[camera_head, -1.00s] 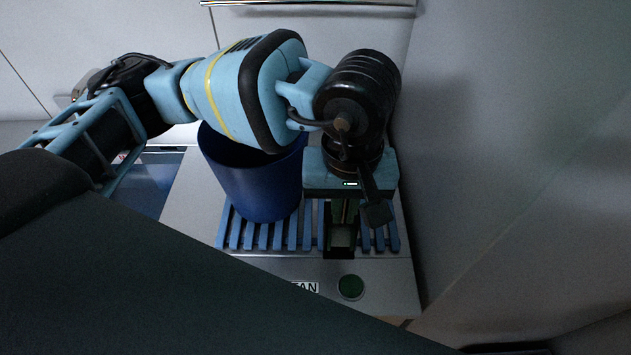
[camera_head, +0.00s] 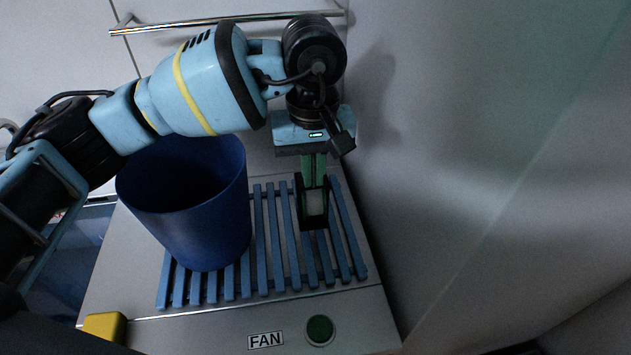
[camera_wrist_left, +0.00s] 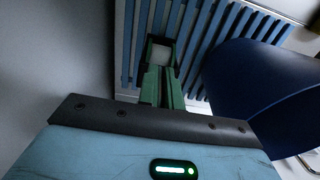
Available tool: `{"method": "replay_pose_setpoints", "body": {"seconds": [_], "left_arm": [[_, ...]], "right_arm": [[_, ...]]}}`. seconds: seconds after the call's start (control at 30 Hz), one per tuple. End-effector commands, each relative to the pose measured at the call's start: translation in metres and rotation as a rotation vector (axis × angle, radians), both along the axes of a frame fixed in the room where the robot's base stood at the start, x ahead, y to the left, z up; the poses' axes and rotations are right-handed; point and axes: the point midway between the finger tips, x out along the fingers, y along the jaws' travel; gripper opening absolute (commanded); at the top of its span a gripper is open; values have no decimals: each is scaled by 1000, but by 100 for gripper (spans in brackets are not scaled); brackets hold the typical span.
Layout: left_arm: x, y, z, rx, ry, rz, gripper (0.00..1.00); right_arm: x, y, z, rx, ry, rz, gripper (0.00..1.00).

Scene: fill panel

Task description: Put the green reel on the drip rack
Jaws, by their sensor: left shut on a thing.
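The drip rack (camera_head: 259,275) is a row of blue slats on a grey metal top, and its slats show in the left wrist view (camera_wrist_left: 213,38). My left gripper (camera_head: 314,192) points down over the right part of the rack. My right gripper is not in view.
A large blue bin (camera_head: 205,225) stands on the left part of the rack, close to my left arm. A grey wall (camera_head: 430,200) rises close on the right. A FAN label (camera_head: 265,340), green button (camera_head: 320,330) and yellow block (camera_head: 104,327) are at the front.

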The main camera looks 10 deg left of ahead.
Motion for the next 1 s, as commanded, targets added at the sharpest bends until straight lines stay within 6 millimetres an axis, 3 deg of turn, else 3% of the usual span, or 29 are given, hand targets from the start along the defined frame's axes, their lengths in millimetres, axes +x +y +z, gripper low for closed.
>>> {"method": "replay_pose_setpoints", "body": {"seconds": [0.33, 0.57, 1.0], "left_arm": [[12, 1, -1, -1, -2, 2, 0], [11, 1, -36, -1, 2, 0, 0], [11, 1, -39, 0, -2, 1, 0]], "right_arm": [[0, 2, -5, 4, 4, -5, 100], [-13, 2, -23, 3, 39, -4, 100], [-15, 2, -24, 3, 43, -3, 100]]}}
